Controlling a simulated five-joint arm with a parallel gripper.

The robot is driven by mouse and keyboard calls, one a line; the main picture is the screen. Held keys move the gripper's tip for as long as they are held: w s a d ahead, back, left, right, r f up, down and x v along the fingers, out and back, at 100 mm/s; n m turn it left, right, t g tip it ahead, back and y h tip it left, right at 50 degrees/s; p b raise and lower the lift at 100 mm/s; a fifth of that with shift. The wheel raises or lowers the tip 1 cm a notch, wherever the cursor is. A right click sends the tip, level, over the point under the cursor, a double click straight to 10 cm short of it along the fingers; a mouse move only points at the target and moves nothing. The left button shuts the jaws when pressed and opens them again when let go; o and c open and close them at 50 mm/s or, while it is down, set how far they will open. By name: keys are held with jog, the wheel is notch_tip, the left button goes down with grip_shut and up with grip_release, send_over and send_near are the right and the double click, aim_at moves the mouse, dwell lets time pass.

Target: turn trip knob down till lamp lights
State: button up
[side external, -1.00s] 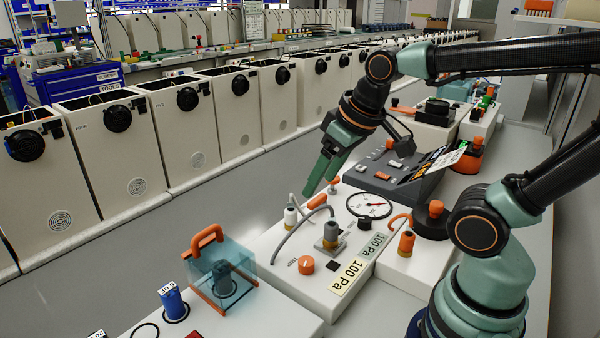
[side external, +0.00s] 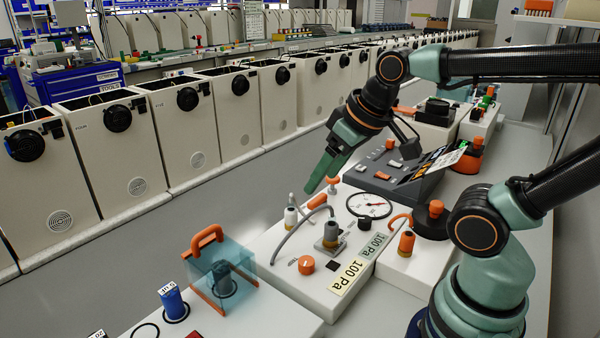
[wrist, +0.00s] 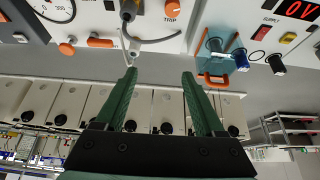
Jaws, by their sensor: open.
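The orange trip knob (side external: 306,264) sits on the white panel (side external: 284,287) beside a small label. It also shows at the top of the wrist view (wrist: 172,8), above the word TRIP. A dark square (side external: 333,265) lies right of the knob; I cannot tell if it is the lamp, and no lit lamp is clear on this panel. My gripper (side external: 312,190) is in the air above the far part of the panel, beyond the knob and apart from it. In the wrist view my gripper (wrist: 158,73) is open with nothing between its green fingers.
A grey hose (side external: 290,237) arches over the panel near a grey fitting (side external: 331,235). A round gauge (side external: 369,205) and orange handles stand close by. A clear blue guard with an orange handle (side external: 202,240) is at the front left. The grey floor left of the panel is free.

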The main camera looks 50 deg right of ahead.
dwell(0.6)
jog(key=m+g, duration=0.5)
jog(key=g, duration=0.1)
send_over(307, 260)
notch_tip(307, 260, down, 7)
notch_tip(307, 260, down, 12)
jog(key=shift+f, duration=0.1)
